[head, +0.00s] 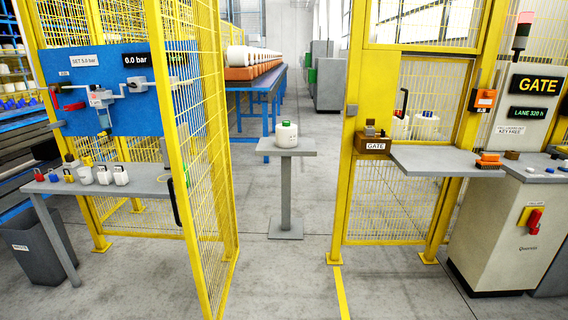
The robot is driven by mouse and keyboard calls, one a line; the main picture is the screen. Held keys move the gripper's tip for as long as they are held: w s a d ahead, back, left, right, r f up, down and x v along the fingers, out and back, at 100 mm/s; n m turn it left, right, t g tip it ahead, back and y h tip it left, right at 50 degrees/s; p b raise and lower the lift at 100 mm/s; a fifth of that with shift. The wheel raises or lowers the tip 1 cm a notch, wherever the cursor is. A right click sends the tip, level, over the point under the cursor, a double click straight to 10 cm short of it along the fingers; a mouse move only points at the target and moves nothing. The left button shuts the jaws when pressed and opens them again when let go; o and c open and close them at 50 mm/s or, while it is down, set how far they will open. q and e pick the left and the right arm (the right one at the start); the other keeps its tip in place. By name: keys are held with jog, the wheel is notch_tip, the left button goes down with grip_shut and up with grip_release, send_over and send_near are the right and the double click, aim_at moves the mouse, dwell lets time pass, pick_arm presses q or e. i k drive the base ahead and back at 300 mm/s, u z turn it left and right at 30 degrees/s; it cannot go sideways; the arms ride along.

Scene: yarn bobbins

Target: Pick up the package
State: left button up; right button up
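A white yarn package (286,137) with a dark green band near its top stands upright on a small grey pedestal table (304,147). The pedestal stands beyond the gap in the yellow fence, near the middle of the head view. Other white packages (425,127) stand behind the grey shelf at the right, partly hidden by it. A row of white packages (236,57) on orange-brown bases sits on a blue table at the back. Neither of my grippers shows in the head view.
An open yellow mesh gate (193,130) stands left of the gap, and a yellow post (347,160) bounds its right. A grey shelf (425,158) and control cabinet (505,225) stand right. A bench (105,184) and bin (38,245) stand left. The floor before the pedestal is clear.

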aim_at(286, 133)
jog(key=z, duration=0.1)
jog(key=i, duration=2.35)
jog(key=z, duration=0.35)
jog(key=i, duration=2.1)
jog(key=z, duration=0.25)
